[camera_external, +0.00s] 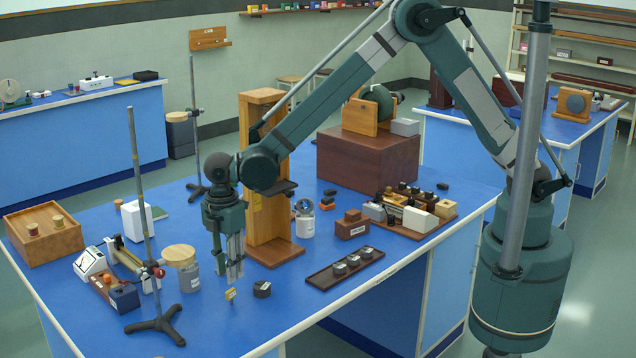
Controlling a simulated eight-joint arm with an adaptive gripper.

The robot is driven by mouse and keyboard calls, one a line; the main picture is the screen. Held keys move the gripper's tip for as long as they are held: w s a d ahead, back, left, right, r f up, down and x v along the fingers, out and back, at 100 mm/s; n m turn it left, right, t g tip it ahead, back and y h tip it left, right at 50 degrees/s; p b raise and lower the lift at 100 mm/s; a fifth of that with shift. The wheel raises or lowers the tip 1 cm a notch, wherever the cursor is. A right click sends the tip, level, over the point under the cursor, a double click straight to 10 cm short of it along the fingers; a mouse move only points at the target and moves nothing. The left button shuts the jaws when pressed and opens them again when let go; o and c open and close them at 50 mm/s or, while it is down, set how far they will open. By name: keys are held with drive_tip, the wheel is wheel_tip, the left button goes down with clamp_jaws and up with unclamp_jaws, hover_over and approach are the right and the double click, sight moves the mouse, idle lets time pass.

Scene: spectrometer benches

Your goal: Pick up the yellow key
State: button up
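A small yellow key (230,294) is on the blue bench top near its front edge. It is too small to tell how it rests. My gripper (232,279) points straight down, with its fingertips just above the key in the picture. I see no key between the fingers. The fingers look close together from this side, and I cannot tell how far apart they are.
A small dark round piece (262,288) sits just right of the key. A lidded grey jar (190,277) and a black tripod stand (155,325) are to the left. A tall wooden frame (275,250) rises right of my gripper. A dark tray (344,268) lies further right.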

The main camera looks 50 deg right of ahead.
sight(230, 290)
idle(0.3)
drive_tip(key=shift+f, duration=1.3)
drive_tip(key=shift+f, duration=2.6)
clamp_jaws()
